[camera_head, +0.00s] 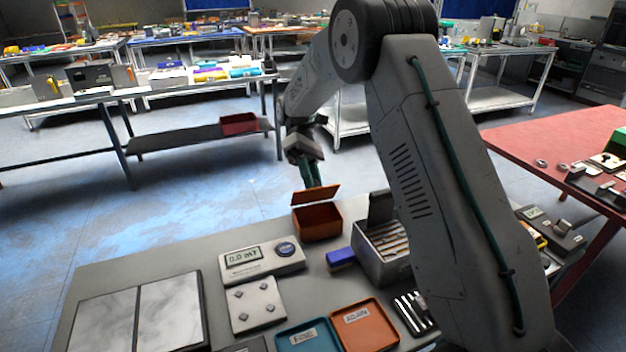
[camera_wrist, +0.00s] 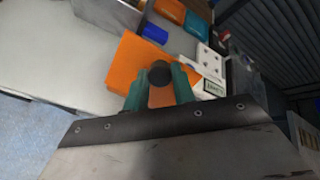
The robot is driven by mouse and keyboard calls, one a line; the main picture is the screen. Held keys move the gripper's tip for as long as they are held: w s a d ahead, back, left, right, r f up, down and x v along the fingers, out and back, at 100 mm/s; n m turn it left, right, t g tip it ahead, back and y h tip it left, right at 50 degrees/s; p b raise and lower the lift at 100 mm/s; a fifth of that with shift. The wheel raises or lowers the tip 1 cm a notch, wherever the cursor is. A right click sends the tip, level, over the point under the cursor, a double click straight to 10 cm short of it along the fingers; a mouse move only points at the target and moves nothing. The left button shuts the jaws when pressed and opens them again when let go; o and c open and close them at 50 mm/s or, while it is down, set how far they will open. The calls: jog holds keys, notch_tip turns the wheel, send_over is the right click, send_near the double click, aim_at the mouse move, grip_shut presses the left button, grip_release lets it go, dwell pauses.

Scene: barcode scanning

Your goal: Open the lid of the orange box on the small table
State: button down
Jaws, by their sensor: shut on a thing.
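The orange box (camera_head: 317,224) stands at the far edge of the grey table, in the middle of the head view. Its flat orange lid (camera_head: 316,195) is tilted up above the box, and the dark inside shows beneath it. My gripper (camera_head: 312,184) reaches down from behind, its green fingers at the lid's upper side. In the wrist view, the green fingers (camera_wrist: 158,86) are shut around a dark round knob (camera_wrist: 160,73) over the orange lid (camera_wrist: 127,62). I cannot tell whether the lid still touches the box's rim.
A blue block (camera_head: 341,258) and a grey metal box (camera_head: 381,262) with its lid up stand right of the orange box. A meter (camera_head: 262,260) lies to the left. A teal tray (camera_head: 304,337) and an orange tray (camera_head: 364,326) lie nearer.

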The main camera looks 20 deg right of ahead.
dwell(0.3)
jog(key=c, duration=1.1)
grip_release()
jog(key=shift+c, duration=0.2)
jog(key=shift+r, duration=0.3)
jog(key=r, duration=0.1)
jog(key=s+r, duration=0.1)
jog(key=r, duration=0.1)
jog(key=s+r, duration=0.1)
jog(key=s, duration=1.4)
jog(key=shift+r, duration=0.2)
jog(key=shift+a, duration=0.1)
